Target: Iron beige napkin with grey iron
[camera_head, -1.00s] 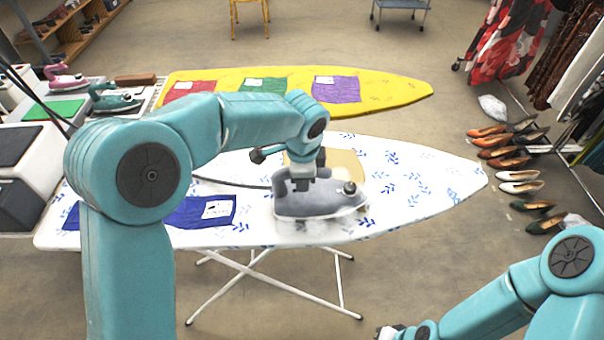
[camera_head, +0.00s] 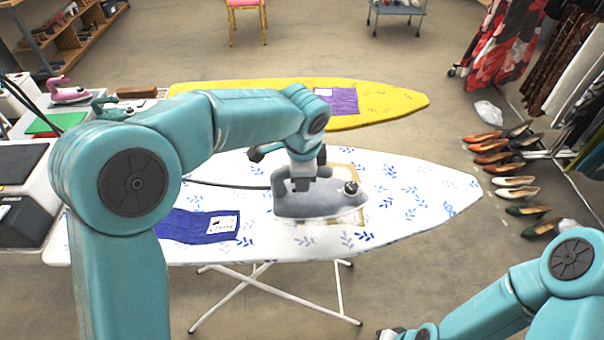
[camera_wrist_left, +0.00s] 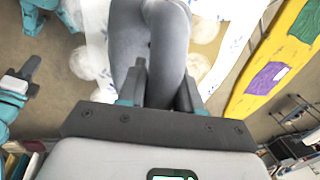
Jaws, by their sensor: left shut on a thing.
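The grey iron (camera_head: 318,203) is over the white ironing board (camera_head: 425,205) with blue leaf print. My left gripper (camera_head: 303,181) is shut on the iron's handle; the wrist view shows the two fingers (camera_wrist_left: 162,92) on either side of it. The beige napkin (camera_head: 346,172) lies on the board under and behind the iron, which hides much of it. I cannot tell whether the soleplate touches the cloth. Pale steam-like puffs (camera_wrist_left: 203,27) surround the iron in the wrist view. My right gripper (camera_head: 390,334) is mostly cut off at the bottom edge.
A blue napkin (camera_head: 180,226) with a white label lies left of the iron. A yellow board (camera_head: 393,100) with a purple napkin (camera_head: 337,100) stands behind. A pink iron (camera_head: 68,91) and a teal iron (camera_head: 112,106) are at the left. Shoes (camera_head: 516,181) line the floor at right.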

